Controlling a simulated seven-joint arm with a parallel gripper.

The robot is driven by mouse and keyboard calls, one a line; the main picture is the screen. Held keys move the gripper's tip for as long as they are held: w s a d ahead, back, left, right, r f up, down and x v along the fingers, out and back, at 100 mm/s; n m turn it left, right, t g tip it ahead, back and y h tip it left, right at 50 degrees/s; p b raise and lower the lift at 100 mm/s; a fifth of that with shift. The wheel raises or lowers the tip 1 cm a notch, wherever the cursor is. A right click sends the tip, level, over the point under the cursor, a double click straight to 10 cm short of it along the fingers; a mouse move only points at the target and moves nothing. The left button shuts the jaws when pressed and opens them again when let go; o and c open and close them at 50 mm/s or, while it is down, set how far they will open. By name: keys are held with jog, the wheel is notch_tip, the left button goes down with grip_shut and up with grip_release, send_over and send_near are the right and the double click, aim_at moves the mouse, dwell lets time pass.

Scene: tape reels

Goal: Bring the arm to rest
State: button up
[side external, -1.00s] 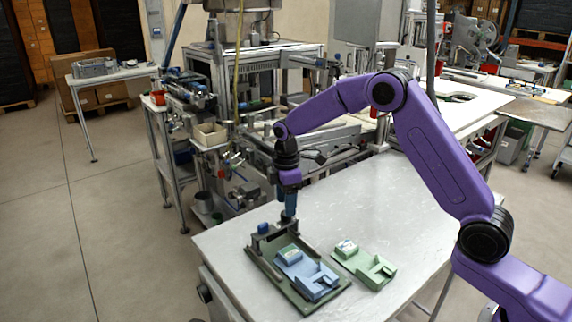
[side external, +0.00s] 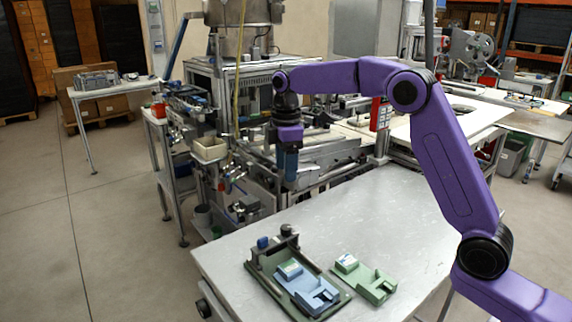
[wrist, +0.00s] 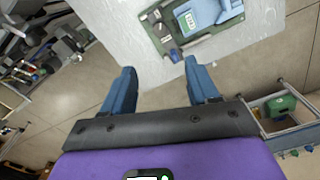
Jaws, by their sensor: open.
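My gripper (side external: 286,168) hangs pointing down, well above the table and behind the fixture in the side view. In the wrist view its two blue fingers (wrist: 160,82) are spread apart with nothing between them. Below it, a dark green fixture plate (side external: 338,297) with rails lies on the table and carries a light blue holder (side external: 308,288). The fixture also shows at the top of the wrist view (wrist: 177,42). A light green holder (side external: 372,284) lies on the table to the right of the fixture, apart from it.
The grey metal table (side external: 400,215) is clear toward the back and right. A machine with frames and fittings (side external: 240,120) stands behind and left of the table. A side table (side external: 112,91) stands far left on open floor.

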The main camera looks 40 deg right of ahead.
jog(key=shift+s, duration=0.1)
jog(key=s+a, duration=0.3)
jog(key=s, duration=0.7)
jog(key=s+a, duration=0.2)
jog(key=s, duration=0.7)
jog(key=s+d+f, duration=0.2)
jog(key=s, duration=0.5)
jog(key=s+d+f+m, duration=0.1)
jog(key=s+d+f, duration=0.1)
jog(key=s, duration=0.5)
jog(key=s+d+f, duration=0.2)
jog(key=s+d, duration=0.1)
jog(key=s, duration=0.4)
jog(key=shift+s+d+f+m, duration=0.2)
jog(key=shift+d+m, duration=0.1)
jog(key=shift+d, duration=0.05)
